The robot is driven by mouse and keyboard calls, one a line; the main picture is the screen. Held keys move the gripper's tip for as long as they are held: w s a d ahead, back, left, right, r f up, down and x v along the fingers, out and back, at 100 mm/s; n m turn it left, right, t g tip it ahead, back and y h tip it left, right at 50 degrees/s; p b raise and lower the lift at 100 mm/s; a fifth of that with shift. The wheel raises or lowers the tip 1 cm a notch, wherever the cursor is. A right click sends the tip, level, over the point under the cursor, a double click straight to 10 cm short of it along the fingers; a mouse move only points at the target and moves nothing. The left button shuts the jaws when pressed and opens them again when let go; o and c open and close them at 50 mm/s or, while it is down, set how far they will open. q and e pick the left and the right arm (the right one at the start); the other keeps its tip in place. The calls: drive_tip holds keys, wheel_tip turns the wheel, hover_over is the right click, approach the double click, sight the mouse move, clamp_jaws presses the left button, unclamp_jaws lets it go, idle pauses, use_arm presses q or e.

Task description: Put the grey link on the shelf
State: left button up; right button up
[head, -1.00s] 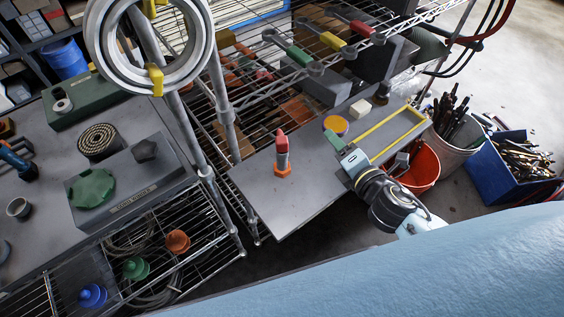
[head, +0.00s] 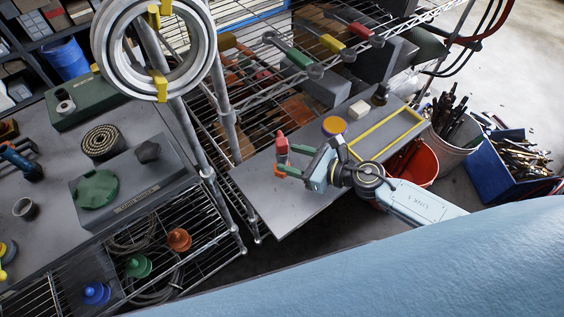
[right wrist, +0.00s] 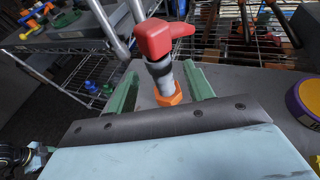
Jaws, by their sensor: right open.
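An upright piece with a red angled top (head: 281,143), a grey-white shaft and an orange hexagonal base stands on the grey bench (head: 262,205). In the right wrist view its grey shaft (right wrist: 160,72) shows between my green fingers. My right gripper (head: 284,158) is open, with one finger on either side of the piece and gaps showing. I cannot single out a plainly grey link.
A purple-rimmed yellow roll (head: 334,126), a pale block (head: 359,109) and a yellow frame (head: 352,152) are on the bench. Rack posts (head: 228,118) rise to the left. A red bucket (head: 424,166) stands off the bench's right end. The front of the bench is clear.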

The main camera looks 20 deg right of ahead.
drive_tip(key=shift+x, duration=2.8)
drive_tip(key=shift+d, duration=0.1)
drive_tip(key=c, duration=1.1)
clamp_jaws()
